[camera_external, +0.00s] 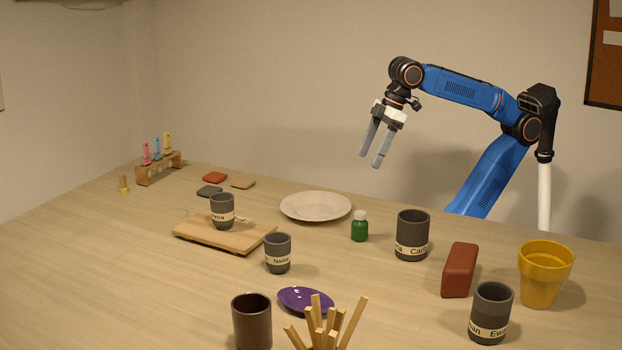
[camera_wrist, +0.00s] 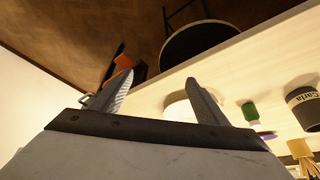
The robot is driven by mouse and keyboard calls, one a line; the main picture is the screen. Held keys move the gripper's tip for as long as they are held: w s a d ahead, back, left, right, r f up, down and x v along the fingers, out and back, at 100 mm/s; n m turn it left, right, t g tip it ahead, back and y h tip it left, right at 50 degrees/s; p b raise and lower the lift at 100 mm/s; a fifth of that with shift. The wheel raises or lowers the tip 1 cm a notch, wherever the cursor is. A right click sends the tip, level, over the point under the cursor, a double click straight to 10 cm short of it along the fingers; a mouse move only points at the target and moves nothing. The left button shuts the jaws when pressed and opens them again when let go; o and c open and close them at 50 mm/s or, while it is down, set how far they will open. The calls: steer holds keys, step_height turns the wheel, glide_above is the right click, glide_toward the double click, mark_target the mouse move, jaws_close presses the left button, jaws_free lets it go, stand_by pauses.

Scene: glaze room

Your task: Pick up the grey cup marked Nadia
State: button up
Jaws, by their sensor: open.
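The grey cup marked Nadia (camera_external: 278,254) stands upright on the table in the external view, in front of and to the right of a wooden board. Its cream label reads "Nadia". My gripper (camera_external: 377,160) is open and empty, high above the far side of the table, up and to the right of the cup. In the wrist view my gripper's two fingers (camera_wrist: 155,92) are spread apart with nothing held between them. I cannot make out the Nadia cup in the wrist view.
Another labelled grey cup (camera_external: 222,210) stands on the wooden board (camera_external: 250,240). A cup marked Carla (camera_external: 412,230), a green bottle (camera_external: 360,226), a white plate (camera_external: 316,206), a purple dish (camera_external: 306,299) and a dark brown cup (camera_external: 252,325) stand around. Wooden sticks (camera_external: 330,322) rise in front.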

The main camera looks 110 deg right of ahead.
step_height(320, 180, up, 8)
steer(key=r, duration=0.1)
steer(key=w+a+r+m+g, duration=0.1)
steer(key=w+a+r+m, duration=0.15)
steer(key=w, duration=0.35)
steer(key=w+a+r+m+y, duration=0.1)
steer(key=w+a+m, duration=0.1)
steer(key=w+a, duration=0.3)
steer(key=w+a+r+m+g, duration=0.1)
steer(key=w+a+r+m, duration=0.15)
steer(key=w, duration=0.45)
steer(key=m+g, duration=0.3)
steer(key=m, duration=0.8)
glide_toward(278, 237)
steer(key=shift+y, duration=0.4)
steer(key=shift+f, duration=2.45)
steer(key=shift+a+f, duration=0.15)
steer(key=shift+f, duration=1.05)
steer(key=shift+a+f, duration=0.15)
steer(key=shift+f, duration=1.05)
steer(key=shift+a+f, duration=0.2)
steer(key=shift+f, duration=1)
steer(key=c, duration=1.2)
